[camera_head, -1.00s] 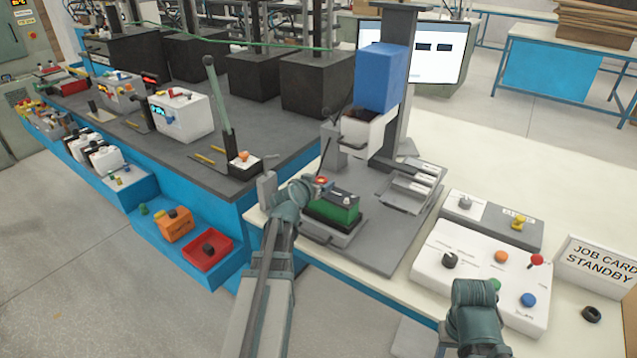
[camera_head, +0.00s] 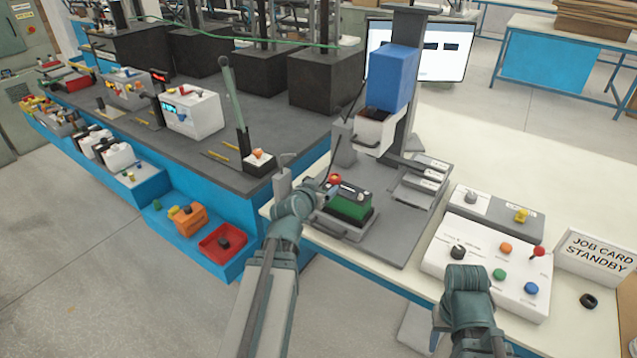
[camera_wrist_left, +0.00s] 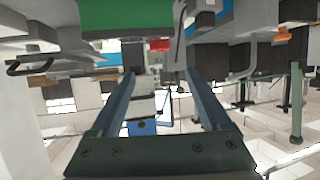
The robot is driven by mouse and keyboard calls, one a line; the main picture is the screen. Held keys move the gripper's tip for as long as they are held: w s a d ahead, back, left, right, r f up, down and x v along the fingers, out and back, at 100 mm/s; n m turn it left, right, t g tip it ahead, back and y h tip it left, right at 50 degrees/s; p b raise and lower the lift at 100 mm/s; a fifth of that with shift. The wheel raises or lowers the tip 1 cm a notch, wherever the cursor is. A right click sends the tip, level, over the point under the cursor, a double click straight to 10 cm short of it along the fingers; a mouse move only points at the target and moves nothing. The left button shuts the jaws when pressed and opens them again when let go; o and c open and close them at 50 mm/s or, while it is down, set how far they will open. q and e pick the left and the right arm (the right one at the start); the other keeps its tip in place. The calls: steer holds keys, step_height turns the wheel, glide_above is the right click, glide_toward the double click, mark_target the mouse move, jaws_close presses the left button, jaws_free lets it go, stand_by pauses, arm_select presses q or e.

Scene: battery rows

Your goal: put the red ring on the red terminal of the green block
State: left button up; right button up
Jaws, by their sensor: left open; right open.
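The green block (camera_head: 352,208) with a dark top sits on the grey fixture plate under the blue press head. A small red round part (camera_head: 334,179) shows at its left top corner; I cannot tell ring from terminal there. My left gripper (camera_head: 305,178) is open beside the block's left end, its far finger hard to make out. In the left wrist view the green block (camera_wrist_left: 125,14) is at the top, and a red part (camera_wrist_left: 160,45) lies just beyond and between the open fingers (camera_wrist_left: 158,75). My right gripper (camera_head: 440,322) is open at the table's front, mostly hidden by its arm.
A white control panel (camera_head: 475,265) with coloured knobs stands right of the press, with a black ring (camera_head: 588,300) and the job card (camera_head: 597,252) beyond. A red tray (camera_head: 222,243) and orange box (camera_head: 190,219) sit on the blue step at left.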

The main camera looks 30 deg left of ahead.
arm_select(q)
steer(key=shift+s+r, duration=0.1)
steer(key=shift+s, duration=0.05)
steer(key=shift+d, duration=0.1)
steer(key=s+d+f+m+g+h, duration=0.1)
steer(key=s+d+f+g, duration=0.15)
steer(key=d, duration=0.55)
steer(key=s+d+f+m+g+h, duration=0.1)
steer(key=d+f+m+g+h, duration=0.1)
steer(key=d+f, duration=0.35)
steer(key=s+d+f+m+g+h, duration=0.1)
steer(key=s+d+f+g, duration=0.15)
steer(key=d, duration=0.65)
steer(key=s+d+f+g+y, duration=0.1)
steer(key=s+d+g, duration=0.2)
steer(key=s, duration=0.4)
steer(key=s+d+f+m+g+y, duration=0.1)
steer(key=s+d+f+g+y, duration=0.1)
steer(key=s, duration=0.5)
steer(key=d+g, duration=0.1)
steer(key=d, duration=0.1)
steer(key=shift+s+d+m+g, duration=0.2)
steer(key=shift+d+m+g, duration=0.1)
steer(key=shift+d+g, duration=0.1)
steer(key=shift+r, duration=0.1)
